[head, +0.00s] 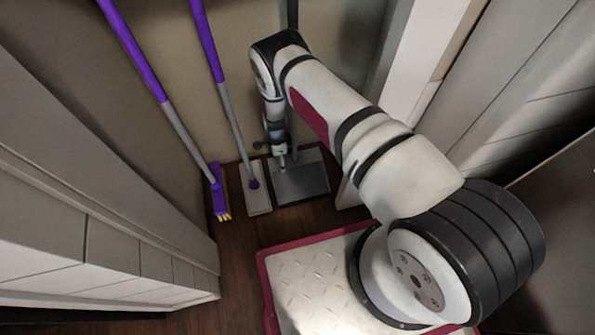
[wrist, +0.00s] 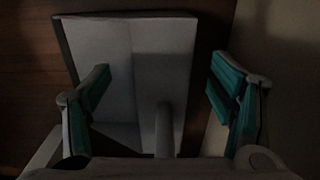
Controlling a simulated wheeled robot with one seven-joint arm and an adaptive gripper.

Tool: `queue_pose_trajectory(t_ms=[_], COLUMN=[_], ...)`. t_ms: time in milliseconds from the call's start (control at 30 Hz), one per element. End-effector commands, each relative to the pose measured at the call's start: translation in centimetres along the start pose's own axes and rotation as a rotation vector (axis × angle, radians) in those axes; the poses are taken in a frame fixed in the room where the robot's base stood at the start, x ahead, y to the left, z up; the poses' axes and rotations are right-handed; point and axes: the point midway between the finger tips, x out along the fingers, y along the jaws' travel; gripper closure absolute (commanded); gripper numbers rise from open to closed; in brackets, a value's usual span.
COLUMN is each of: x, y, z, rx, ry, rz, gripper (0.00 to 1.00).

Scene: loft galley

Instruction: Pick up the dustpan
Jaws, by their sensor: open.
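The dustpan is a grey flat pan (head: 302,182) on the wood floor against the back wall, with a long upright handle partly hidden by my arm. In the wrist view the pan (wrist: 158,58) fills the middle, and its handle (wrist: 164,128) rises toward the camera between my fingers. My gripper (head: 281,157) points down above the pan beside the handle. In the wrist view my gripper (wrist: 160,86) is open, with one teal-padded finger on each side of the handle. I see no contact between the fingers and the handle.
A purple broom (head: 219,192) and a flat mop (head: 257,190) lean on the wall just left of the dustpan. White panelled cabinets stand on the left (head: 110,225) and right (head: 500,100), leaving a narrow gap. Some wood floor (head: 240,235) in front is clear.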

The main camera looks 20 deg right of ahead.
Motion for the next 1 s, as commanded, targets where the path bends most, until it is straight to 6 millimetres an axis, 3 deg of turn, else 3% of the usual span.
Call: queue_pose_trajectory(t_ms=[167, 533, 867, 1000], x=[1.0, 5.3, 5.7, 5.7], y=[-0.1, -0.3, -0.3, -0.3], z=[0.1, 0.6, 0.6, 0.6], rx=[-0.001, -0.001, -0.001, -0.001], ry=[0.000, 0.000, 0.000, 0.000], rz=[-0.001, 0.000, -0.001, -0.001], gripper=[0.22, 0.22, 0.22, 0.50])
